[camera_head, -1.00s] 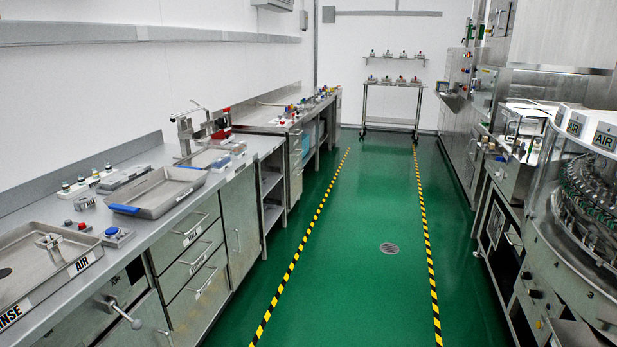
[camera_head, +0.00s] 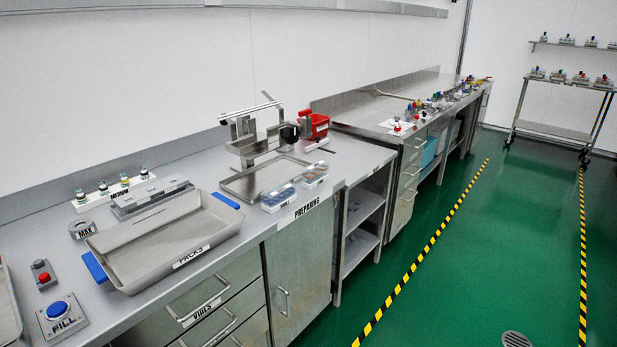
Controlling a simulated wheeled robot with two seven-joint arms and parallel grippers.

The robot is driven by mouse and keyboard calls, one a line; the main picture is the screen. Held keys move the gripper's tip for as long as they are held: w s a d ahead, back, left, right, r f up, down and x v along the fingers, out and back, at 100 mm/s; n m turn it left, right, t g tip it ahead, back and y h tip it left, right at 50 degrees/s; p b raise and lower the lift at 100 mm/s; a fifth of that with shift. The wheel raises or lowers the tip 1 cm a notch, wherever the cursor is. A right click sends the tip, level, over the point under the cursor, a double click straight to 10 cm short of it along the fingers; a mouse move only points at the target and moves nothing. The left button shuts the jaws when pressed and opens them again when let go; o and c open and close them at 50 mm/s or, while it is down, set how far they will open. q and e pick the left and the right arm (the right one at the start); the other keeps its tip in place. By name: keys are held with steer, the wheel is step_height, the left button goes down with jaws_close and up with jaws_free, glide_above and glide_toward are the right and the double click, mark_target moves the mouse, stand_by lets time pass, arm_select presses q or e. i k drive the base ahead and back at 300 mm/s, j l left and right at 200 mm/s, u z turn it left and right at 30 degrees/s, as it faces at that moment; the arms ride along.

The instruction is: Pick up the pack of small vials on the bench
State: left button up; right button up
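The nearer pack (camera_head: 278,198) has a white label whose text is too small to read. The farther pack (camera_head: 315,175) also has a white front. I cannot tell which of them holds the small vials. The bench top (camera_head: 215,178) is grey. Neither of my grippers is in view.
A steel tray labelled PACKS (camera_head: 165,240) with blue handles lies left of the packs. A FILL button (camera_head: 61,310) is at lower left. The green floor (camera_head: 440,280) is clear.

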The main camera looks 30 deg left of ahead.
mark_target(280, 195)
steer(key=i+l+u, duration=0.1)
steer(key=i+u, duration=0.35)
steer(key=i+l+u, duration=0.45)
steer(key=i, duration=0.15)
steer(key=i+l+u, duration=0.45)
steer(key=i+j, duration=0.05)
steer(key=j, duration=0.05)
